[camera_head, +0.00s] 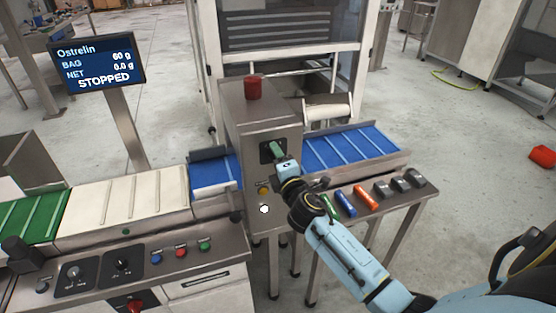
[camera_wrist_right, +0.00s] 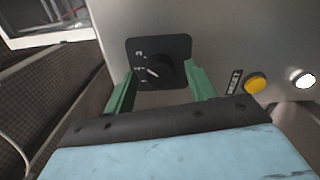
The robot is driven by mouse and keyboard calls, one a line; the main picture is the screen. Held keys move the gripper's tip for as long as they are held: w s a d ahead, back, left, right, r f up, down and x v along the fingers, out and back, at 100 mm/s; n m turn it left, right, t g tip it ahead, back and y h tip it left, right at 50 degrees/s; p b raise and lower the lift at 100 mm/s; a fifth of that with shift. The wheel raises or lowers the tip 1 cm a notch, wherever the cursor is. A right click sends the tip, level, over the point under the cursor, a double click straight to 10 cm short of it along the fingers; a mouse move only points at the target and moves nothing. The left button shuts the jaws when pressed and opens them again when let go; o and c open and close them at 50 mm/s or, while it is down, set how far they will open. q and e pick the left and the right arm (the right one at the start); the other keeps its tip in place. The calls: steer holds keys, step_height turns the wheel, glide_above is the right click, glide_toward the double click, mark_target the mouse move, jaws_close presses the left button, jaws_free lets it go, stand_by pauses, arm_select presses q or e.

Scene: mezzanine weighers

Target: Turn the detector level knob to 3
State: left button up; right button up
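The detector level knob (camera_wrist_right: 154,72) is a small black dial with a white pointer line on a square black plate (camera_wrist_right: 178,46). The pointer lies at a slant, its upper end toward the marks on the left; the marks are too small to read. The plate (camera_head: 266,157) is on the front of the steel detector box (camera_head: 240,125) in the head view, partly covered by my gripper. My right gripper (camera_head: 277,149) is at the plate, its green fingers apart, one on each side of the knob in the wrist view (camera_wrist_right: 161,71). Contact cannot be told. My left gripper is out of view.
A yellow button (camera_wrist_right: 256,83) and a white button (camera_wrist_right: 303,78) sit right of the plate. A red beacon (camera_head: 253,87) tops the box. Blue belts (camera_head: 350,147) flank it. A side table (camera_head: 385,212) holds several small items. A control console (camera_head: 215,255) stands front left.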

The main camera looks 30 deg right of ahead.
steer(key=shift+s, duration=0.1)
steer(key=v, duration=1.3)
steer(key=shift+s, duration=0.1)
